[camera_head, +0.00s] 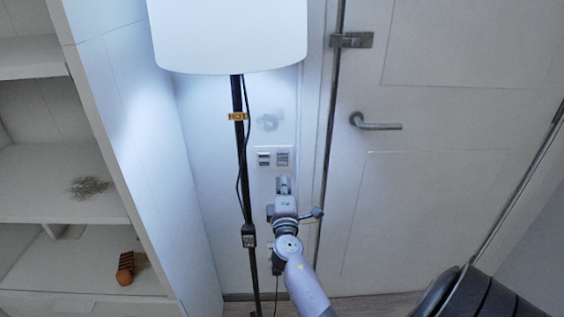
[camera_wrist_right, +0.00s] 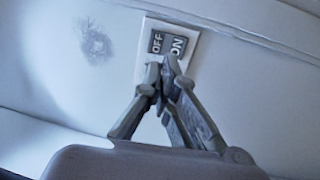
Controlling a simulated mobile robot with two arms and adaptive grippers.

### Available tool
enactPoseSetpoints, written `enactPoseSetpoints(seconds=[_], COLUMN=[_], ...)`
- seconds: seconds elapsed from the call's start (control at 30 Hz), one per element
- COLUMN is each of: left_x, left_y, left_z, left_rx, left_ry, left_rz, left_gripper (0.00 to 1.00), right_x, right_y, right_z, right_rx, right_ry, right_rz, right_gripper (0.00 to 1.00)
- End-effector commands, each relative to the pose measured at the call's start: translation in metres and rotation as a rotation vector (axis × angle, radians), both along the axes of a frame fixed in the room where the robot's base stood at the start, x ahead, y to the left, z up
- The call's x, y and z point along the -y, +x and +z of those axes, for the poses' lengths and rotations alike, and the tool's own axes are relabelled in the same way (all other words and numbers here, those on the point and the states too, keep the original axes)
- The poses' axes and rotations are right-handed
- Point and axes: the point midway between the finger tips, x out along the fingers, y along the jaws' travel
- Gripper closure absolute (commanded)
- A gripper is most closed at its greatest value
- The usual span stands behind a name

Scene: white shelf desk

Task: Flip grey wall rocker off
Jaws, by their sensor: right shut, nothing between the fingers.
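The wall switch plate (camera_head: 273,157) is on the wall between the lamp pole and the door frame. In the right wrist view the grey rocker (camera_wrist_right: 168,43) sits in its white plate, with OFF on one half and ON on the other. My right gripper (camera_head: 284,186) is just below the plate in the head view. In the right wrist view its shut, empty fingertips (camera_wrist_right: 164,72) are in front of the plate's near edge, by the ON half, and hide part of it. I cannot tell whether they touch it. My left gripper is not in view.
A floor lamp with a white shade (camera_head: 230,35) and black pole (camera_head: 246,190) stands close left of my right arm. A door with a lever handle (camera_head: 375,123) is to the right. A white shelf (camera_head: 60,182) holding a brown object (camera_head: 125,268) is at the left.

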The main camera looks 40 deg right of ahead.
Motion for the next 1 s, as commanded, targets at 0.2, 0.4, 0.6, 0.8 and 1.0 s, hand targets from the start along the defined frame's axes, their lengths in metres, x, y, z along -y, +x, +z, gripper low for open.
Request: enactPoseSetpoints(seconds=[0.2, 0.4, 0.6, 0.8, 1.0], left_x=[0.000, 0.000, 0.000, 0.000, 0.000], left_y=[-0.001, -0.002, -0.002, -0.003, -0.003], left_z=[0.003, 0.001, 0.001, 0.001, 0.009], left_rx=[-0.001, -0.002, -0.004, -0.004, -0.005], left_ry=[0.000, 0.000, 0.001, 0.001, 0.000], left_rz=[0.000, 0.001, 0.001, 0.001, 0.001], left_gripper=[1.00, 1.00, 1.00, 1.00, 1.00], right_x=[0.030, 0.046, 0.051, 0.051, 0.052], right_y=[0.035, 0.055, 0.062, 0.061, 0.062], right_z=[0.007, 0.009, 0.010, 0.009, 0.013], right_rx=[0.001, 0.001, 0.001, 0.000, -0.008], right_ry=[0.000, -0.001, 0.001, 0.000, 0.007], right_rz=[-0.001, 0.001, 0.001, 0.001, 0.001], right_gripper=[1.00, 1.00, 1.00, 1.00, 1.00])
